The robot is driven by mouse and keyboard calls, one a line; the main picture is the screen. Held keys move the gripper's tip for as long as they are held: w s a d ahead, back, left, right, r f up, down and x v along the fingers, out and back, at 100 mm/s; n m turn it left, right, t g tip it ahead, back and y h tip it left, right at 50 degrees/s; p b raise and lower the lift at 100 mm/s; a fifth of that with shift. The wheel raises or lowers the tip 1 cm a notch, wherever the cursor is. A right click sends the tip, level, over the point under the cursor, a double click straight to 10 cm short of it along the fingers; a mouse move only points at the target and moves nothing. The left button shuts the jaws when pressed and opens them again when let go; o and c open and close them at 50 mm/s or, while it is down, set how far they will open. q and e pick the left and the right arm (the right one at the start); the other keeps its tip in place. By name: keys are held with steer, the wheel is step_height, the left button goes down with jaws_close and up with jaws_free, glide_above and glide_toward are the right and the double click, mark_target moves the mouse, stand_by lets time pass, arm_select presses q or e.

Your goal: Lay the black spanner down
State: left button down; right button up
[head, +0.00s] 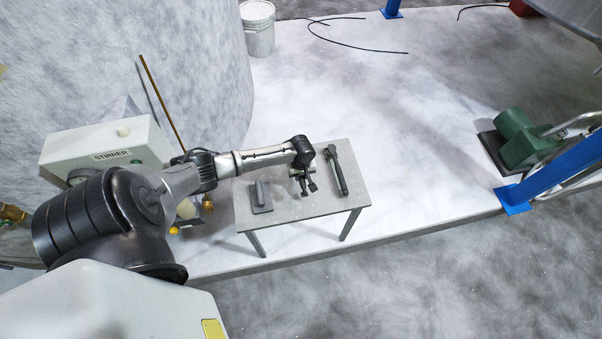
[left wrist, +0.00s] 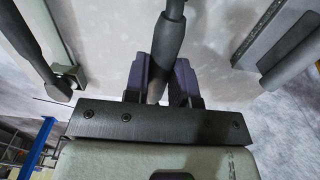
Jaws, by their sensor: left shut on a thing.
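My left gripper (head: 308,187) is over the middle of the small grey table (head: 285,212) in the head view. In the left wrist view its two dark purple-grey fingers (left wrist: 160,80) are shut on the thick dark handle of a tool, taken as the black spanner (left wrist: 168,38). A thinner shaft runs from the handle out past the top edge, so its head is hidden. In the head view the gripper mostly covers the spanner, and whether it touches the tabletop cannot be told. My right gripper is not in view.
A dark long-handled tool (head: 337,170) lies on the table right of the gripper. A grey flat-based tool with a handle (head: 261,197) lies to its left. The stirrer box (head: 108,152) stands left of the table. A green motor (head: 520,138) is far right.

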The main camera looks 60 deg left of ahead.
arm_select(q)
steer(key=shift+f, duration=0.2)
steer(key=shift+f+b, duration=0.55)
steer(key=shift+f, duration=0.1)
steer(key=shift+f+b, duration=0.85)
steer(key=shift+f, duration=0.55)
steer(key=c, duration=0.9)
jaws_free()
steer(key=shift+o, duration=0.2)
steer(key=shift+r, duration=0.1)
step_height(320, 180, up, 12)
steer(key=p, duration=1.3)
steer(key=shift+f, duration=0.2)
steer(key=shift+r, duration=1.05)
